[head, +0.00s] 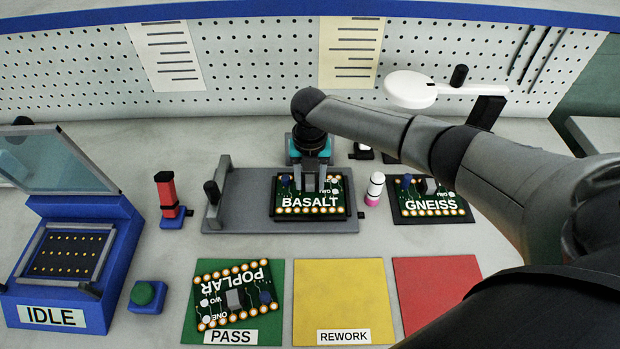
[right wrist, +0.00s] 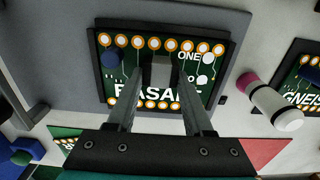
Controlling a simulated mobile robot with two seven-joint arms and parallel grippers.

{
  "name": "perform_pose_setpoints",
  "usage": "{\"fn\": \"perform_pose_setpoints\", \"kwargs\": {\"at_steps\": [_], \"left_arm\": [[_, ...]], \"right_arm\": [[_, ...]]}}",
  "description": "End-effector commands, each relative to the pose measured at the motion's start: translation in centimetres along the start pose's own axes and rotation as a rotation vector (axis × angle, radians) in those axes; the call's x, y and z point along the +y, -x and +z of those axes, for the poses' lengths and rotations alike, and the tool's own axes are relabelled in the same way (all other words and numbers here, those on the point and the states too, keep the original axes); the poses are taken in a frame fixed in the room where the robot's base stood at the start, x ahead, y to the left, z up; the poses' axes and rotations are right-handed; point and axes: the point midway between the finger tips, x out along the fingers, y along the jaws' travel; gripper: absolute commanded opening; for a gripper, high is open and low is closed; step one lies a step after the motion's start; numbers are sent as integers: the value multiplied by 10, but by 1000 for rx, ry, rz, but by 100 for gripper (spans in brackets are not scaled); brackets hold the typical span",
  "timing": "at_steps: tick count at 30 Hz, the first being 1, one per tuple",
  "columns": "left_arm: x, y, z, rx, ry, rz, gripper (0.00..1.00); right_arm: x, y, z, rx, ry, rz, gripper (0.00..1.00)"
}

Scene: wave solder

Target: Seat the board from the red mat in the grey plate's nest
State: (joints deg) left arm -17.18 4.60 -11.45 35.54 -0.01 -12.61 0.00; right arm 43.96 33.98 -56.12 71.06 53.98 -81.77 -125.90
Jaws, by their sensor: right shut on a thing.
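The green BASALT board (head: 310,203) is at the black-framed nest (head: 276,214) of the grey plate (head: 240,195). Its outline lines up with the frame in the right wrist view (right wrist: 120,75); I cannot tell whether it lies fully down. My right gripper (head: 310,183) points down over the board, shut on the grey block at its middle, with a finger on each side in the right wrist view (right wrist: 160,85). The red mat (head: 435,290) shows no board on its visible part; my arm covers some of it. My left gripper is not in view.
The GNEISS board (head: 430,200) lies in a black tray to the right, beside a pink-and-white cylinder (head: 374,190). The POPLAR board (head: 235,292) lies on the green mat. The yellow mat (head: 340,290) is bare. A blue IDLE machine (head: 65,270) stands left.

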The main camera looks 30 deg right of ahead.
Motion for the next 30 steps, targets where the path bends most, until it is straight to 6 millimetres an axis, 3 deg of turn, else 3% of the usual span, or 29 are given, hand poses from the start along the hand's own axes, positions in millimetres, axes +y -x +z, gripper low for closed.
{"fn": "perform_pose_setpoints", "kwargs": {"at_steps": [30], "left_arm": [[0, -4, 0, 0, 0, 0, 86]], "right_arm": [[0, -8, 0, 0, 0, 0, 0]]}}
